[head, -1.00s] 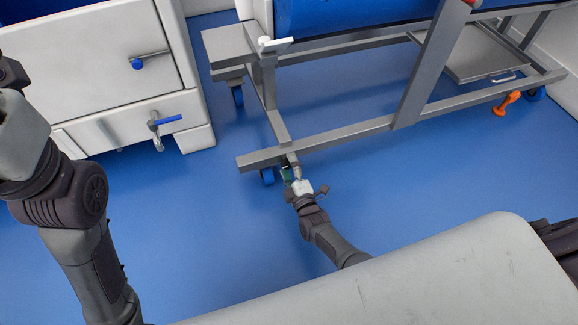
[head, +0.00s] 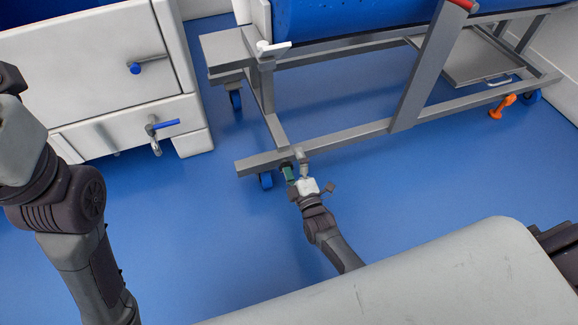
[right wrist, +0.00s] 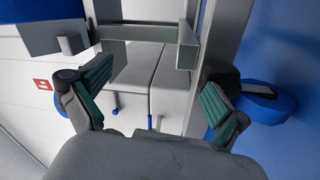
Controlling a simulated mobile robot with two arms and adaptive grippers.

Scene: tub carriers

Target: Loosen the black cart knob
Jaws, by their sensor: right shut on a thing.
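My right gripper (head: 295,165) is low at the near left end of the cart's bottom rail, beside a blue-wheeled caster (head: 265,180). In the right wrist view its two green-padded fingers (right wrist: 155,85) stand well apart. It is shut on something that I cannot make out. The grey cart frame (head: 350,137) runs just past the fingers, and a caster (right wrist: 265,100) shows right of the right finger. I cannot make out the black knob for certain. My left arm is at the left edge of the head view; its gripper is out of view.
A white cabinet (head: 95,60) with blue-tipped handles stands at the left. A blue tub (head: 350,15) sits on the cart. A white lever (head: 272,47) is at the cart's corner, and an orange lever (head: 503,106) is at the far caster. Blue floor (head: 190,215) is clear in front.

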